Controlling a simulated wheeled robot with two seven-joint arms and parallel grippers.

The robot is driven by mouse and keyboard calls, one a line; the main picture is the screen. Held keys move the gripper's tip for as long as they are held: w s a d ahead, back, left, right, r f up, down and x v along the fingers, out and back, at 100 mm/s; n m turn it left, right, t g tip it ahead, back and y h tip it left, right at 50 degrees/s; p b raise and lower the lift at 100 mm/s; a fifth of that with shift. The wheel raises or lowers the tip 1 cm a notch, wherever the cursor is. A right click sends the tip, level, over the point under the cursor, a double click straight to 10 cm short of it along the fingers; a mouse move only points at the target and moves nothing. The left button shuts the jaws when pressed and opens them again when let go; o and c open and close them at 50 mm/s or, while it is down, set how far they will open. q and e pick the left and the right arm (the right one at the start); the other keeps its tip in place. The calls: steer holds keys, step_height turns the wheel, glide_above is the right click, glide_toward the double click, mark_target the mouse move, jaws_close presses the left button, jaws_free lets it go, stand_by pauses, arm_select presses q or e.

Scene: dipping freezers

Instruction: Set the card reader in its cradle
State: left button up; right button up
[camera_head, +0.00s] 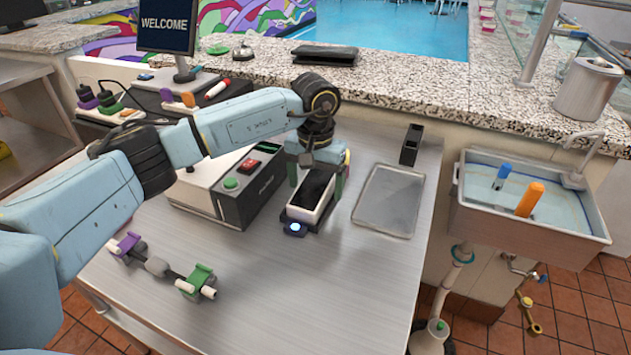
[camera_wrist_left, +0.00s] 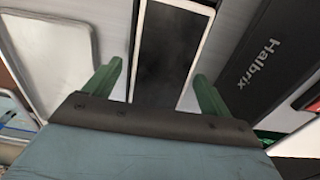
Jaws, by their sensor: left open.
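The card reader (camera_head: 311,190), white with a dark screen, appears to sit in the dark cradle (camera_head: 293,229), whose front shows a lit blue spot. In the left wrist view the reader (camera_wrist_left: 168,50) lies between my green fingers. My left gripper (camera_head: 316,180) is open, with one finger on each side of the reader. In the left wrist view the gripper (camera_wrist_left: 156,78) shows gaps between fingers and reader. The gripper's body hides the reader's far end in the head view. My right gripper is not in view.
A black-and-white box-shaped machine (camera_head: 262,198) stands close left of the reader. A flat grey tray (camera_head: 390,200) lies to its right, with a small black stand (camera_head: 411,145) behind. A purple and green fixture (camera_head: 160,266) lies front left. The front of the steel table (camera_head: 300,295) is clear.

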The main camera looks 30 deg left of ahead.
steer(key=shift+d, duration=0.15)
arm_select(q)
step_height(320, 180, up, 6)
steer(key=shift+r, duration=0.2)
step_height(320, 180, up, 7)
steer(key=shift+p, duration=0.45)
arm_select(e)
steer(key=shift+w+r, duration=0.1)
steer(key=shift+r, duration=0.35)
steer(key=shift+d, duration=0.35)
